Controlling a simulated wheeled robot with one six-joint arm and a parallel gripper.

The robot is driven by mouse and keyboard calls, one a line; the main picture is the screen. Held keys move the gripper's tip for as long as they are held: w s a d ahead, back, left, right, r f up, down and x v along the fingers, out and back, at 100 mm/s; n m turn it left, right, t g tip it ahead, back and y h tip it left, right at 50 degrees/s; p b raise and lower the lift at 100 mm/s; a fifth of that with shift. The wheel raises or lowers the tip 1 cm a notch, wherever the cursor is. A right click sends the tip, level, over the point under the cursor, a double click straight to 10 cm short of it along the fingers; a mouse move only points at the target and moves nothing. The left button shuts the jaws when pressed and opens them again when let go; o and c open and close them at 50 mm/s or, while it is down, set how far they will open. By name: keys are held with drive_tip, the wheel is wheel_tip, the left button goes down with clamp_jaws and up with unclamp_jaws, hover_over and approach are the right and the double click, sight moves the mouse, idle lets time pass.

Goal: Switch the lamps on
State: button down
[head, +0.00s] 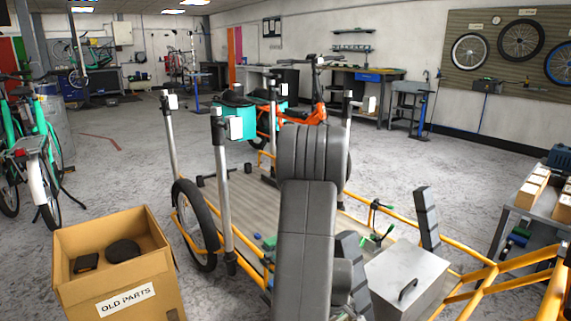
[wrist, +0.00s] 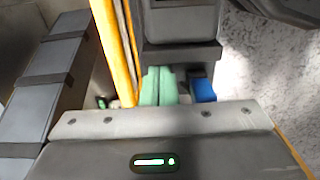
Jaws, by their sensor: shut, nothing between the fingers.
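Several posts with black collars and small white boxes, which look like lamps, stand around the yellow-framed cargo bike in the head view. One white box is on the left rear post (head: 171,102). Another is on the left front post (head: 236,127). One more is at the right (head: 369,103). I cannot tell whether any is lit. My grey arm covers part of the bike bed. In the wrist view my gripper (wrist: 158,86) shows its two teal fingers side by side, shut and empty, beyond a grey screwed housing with a green display. It is apart from the lamp posts.
A cardboard box marked OLD PARTS (head: 127,270) stands left of the bike. A metal box (head: 420,266) and an upright dark segmented block (head: 427,217) are at the right. A trolley with boxes (head: 518,212) stands far right. Green bikes (head: 36,150) are at the left.

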wheel_tip(320, 180, up, 5)
drive_tip(key=p, duration=0.3)
drive_tip(key=shift+f, duration=0.15)
drive_tip(key=shift+f, duration=0.15)
wheel_tip(320, 180, down, 7)
drive_tip(key=b, duration=0.5)
drive_tip(key=shift+r, duration=0.25)
